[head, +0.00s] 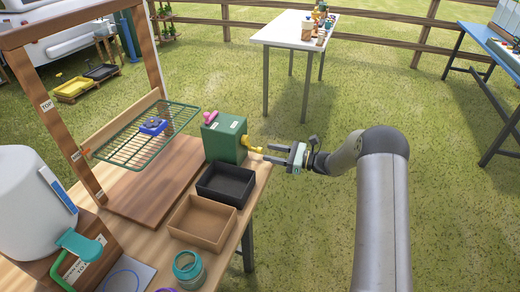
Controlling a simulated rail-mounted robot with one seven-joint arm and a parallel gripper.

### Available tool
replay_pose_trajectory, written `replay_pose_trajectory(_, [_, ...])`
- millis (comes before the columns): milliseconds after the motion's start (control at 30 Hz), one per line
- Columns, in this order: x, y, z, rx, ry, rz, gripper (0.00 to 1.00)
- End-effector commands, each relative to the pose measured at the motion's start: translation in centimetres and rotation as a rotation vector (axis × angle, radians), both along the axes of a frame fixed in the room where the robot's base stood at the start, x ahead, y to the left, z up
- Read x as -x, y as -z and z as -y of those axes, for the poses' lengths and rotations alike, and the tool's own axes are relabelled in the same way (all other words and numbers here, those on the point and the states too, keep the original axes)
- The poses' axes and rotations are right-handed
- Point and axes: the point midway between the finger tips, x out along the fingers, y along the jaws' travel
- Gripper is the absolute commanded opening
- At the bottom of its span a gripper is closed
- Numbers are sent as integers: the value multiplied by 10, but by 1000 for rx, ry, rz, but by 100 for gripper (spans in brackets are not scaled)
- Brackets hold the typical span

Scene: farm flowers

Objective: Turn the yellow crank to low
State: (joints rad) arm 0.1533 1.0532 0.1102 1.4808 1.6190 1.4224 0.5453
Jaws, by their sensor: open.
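The yellow crank (254,147) sticks out from the right side of a green box (225,139) on the wooden table. The box has small white labels, too small to read, and a pink part on top. My gripper (268,154) is open at the crank's right end, with its fingers pointing left toward it. I cannot tell whether the fingers touch the crank or have its handle between them. The crank's setting is not readable.
A black tray (226,184) and a brown tray (202,222) sit in front of the green box. A teal jar (188,266) stands nearer. A green wire rack (146,135) with a blue item is at left. Grass lies open right of the table; a white table (290,33) stands behind.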

Motion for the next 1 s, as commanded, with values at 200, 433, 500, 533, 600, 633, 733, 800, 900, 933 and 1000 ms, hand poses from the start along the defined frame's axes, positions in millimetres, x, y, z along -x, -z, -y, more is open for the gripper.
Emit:
replay_pose_trajectory(200, [-8,0,-35,1,-2,0,43])
replay_pose_trajectory(433, [-11,0,-48,2,0,0,43])
replay_pose_trajectory(500, [-11,0,-48,2,0,0,43])
replay_pose_trajectory(533, [-11,1,-48,2,0,0,43])
replay_pose_trajectory(600, [-11,1,-48,2,0,0,43])
replay_pose_trajectory(633, [-11,1,-48,1,0,0,43])
replay_pose_trajectory(733, [-11,0,-48,1,0,0,27])
replay_pose_trajectory(800, [-11,0,-48,1,0,0,7])
replay_pose_trajectory(900, [-11,0,-48,1,0,0,0])
replay_pose_trajectory(933, [-11,0,-48,1,0,0,0])
replay_pose_trajectory(1000, [-11,1,-48,1,0,2,0])
